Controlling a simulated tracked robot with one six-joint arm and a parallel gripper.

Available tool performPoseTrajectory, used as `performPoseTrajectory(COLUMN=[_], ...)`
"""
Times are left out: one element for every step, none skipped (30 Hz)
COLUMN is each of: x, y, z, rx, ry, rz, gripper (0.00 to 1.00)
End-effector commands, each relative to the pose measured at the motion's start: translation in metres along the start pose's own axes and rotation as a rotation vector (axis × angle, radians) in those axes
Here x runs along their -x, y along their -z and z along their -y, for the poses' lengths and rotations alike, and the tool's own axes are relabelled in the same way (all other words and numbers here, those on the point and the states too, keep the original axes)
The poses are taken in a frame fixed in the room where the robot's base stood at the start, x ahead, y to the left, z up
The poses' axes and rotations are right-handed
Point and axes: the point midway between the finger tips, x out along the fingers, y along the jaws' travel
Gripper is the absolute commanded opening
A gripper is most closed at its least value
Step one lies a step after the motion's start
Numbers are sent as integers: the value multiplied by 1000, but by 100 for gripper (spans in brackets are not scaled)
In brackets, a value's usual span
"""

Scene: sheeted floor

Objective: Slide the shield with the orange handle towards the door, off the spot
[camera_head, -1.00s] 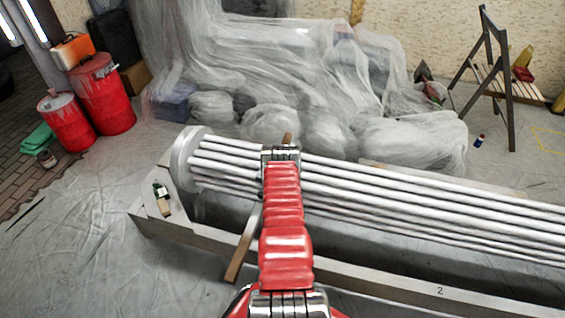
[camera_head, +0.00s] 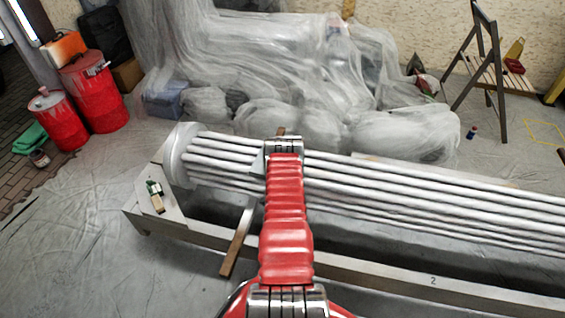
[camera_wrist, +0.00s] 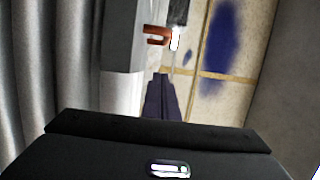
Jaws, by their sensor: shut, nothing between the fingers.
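In the wrist view an orange-brown handle (camera_wrist: 157,35) shows near the top, at the edge of a grey upright piece (camera_wrist: 124,40). I cannot tell for sure that this grey piece is the shield. A dark blue spot (camera_wrist: 220,42) lies on the pale surface to the right of the handle. My gripper (camera_wrist: 160,76) is shut and empty, its dark fingers pointing at the handle with a gap between. In the head view my red arm reaches over the tube bundle, and its wrist hides my fingers and the handle.
A bundle of pale tubes (camera_head: 400,192) lies in a long trough (camera_head: 400,278) marked 2. A wooden bar (camera_head: 238,243) leans across it. Red drums (camera_head: 98,95) stand at the left, sheeted heaps (camera_head: 290,80) behind, a folding chair (camera_head: 490,65) at the right.

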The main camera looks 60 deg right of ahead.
Motion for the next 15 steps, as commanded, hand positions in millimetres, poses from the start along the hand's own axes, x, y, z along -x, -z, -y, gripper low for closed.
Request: performPoseTrajectory(x=[8, 13, 20, 24, 29, 34, 38, 41, 45, 47, 49, 51, 52, 52, 52], y=[0, 0, 0, 0, 0, 0, 0, -1, -1, -1, -1, -1, -1, -1, -1], z=[0, 0, 0, 0, 0, 0, 0, 0, 0, 0, 0, 1, 1, 1, 1], rx=[0, 0, 0, 0, 0, 0, 0, 0, 0, 0, 0, 0, 0, 0, 0], ry=[-3, -2, -3, -2, -2, -2, -1, -1, -1, 0, 0, 1, 1, 1, 1], rz=[0, 0, 0, 0, 1, 1, 1, 1, 1, 1, 1, 1, 1, 1, 1], gripper=[0, 0, 0, 0, 0, 0, 0, 0, 0, 0, 0, 0, 0, 0, 0])
